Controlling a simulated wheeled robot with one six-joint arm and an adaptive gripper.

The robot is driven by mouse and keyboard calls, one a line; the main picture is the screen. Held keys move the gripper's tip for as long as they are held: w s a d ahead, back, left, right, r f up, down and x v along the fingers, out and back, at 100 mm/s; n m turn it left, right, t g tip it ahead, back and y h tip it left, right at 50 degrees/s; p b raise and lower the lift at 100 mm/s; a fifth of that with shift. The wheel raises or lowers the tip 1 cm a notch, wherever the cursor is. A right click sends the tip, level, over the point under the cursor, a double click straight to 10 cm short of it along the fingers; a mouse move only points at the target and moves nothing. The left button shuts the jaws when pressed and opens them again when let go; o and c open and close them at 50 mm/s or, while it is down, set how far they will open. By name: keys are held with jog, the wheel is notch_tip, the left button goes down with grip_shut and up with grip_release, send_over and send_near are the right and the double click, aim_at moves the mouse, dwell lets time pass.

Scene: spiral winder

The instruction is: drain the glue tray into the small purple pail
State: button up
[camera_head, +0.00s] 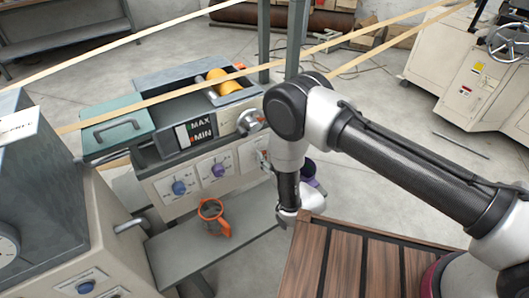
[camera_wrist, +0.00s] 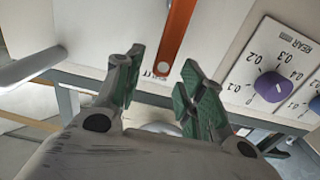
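The glue unit with its tray (camera_head: 236,95) stands in the middle of the head view, with a MAX/MIN gauge (camera_head: 196,132) on its front and a yellow roller (camera_head: 222,82) in the trough. A small purple pail (camera_head: 309,172) shows partly behind my arm at the unit's right end; its lower part is hidden. My gripper (camera_wrist: 160,90) is open and empty in the wrist view, its green-padded fingers apart. An orange-red flat bar (camera_wrist: 175,38) hangs against the pale panel beyond the fingers, between them in the picture; contact is not visible. My forearm hides this spot in the head view.
A purple dial knob (camera_wrist: 272,87) on the REAR scale is right of the fingers. An orange ring-shaped object (camera_head: 211,215) stands on the lower shelf (camera_head: 195,252). A slatted wooden top (camera_head: 345,262) is front right. Tan strips (camera_head: 160,97) cross above the unit.

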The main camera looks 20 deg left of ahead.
jog(key=shift+x, duration=1.3)
jog(key=shift+c, duration=0.3)
grip_shut()
